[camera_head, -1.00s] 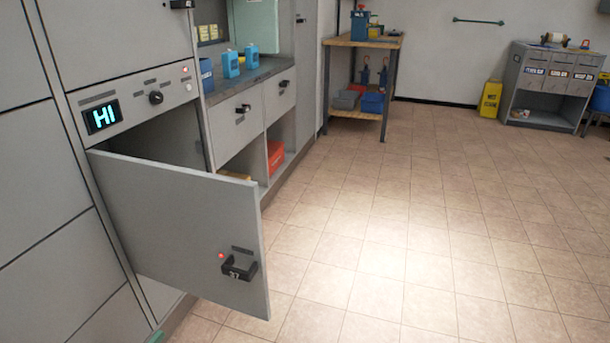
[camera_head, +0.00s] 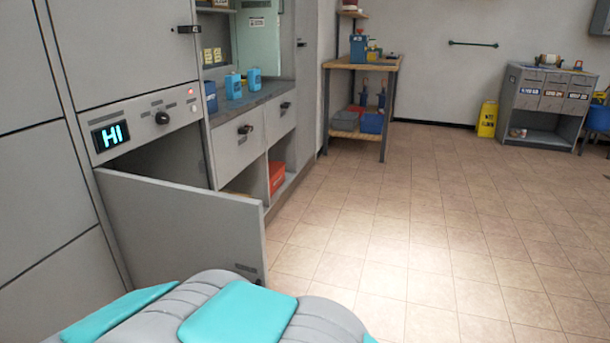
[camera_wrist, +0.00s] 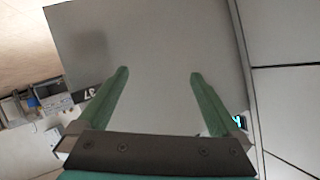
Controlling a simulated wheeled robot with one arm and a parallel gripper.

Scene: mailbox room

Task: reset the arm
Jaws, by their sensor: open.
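In the wrist view, my gripper (camera_wrist: 158,75) shows two green fingers set wide apart with nothing between them. The grey face of an open locker door (camera_wrist: 150,35) fills the view past the fingers, and a "37" label shows beside the left finger. In the head view, the same door (camera_head: 180,215) stands swung out from the cabinet. My grey and teal arm (camera_head: 240,312) covers the bottom of the view and hides the door's lower part and handle. The gripper itself does not show in the head view.
A counter with blue containers (camera_head: 233,86) runs behind the door. A wooden workbench (camera_head: 360,64), a yellow sign (camera_head: 487,119) and a grey cabinet (camera_head: 545,100) stand farther back. The tiled floor (camera_head: 430,230) at right is clear.

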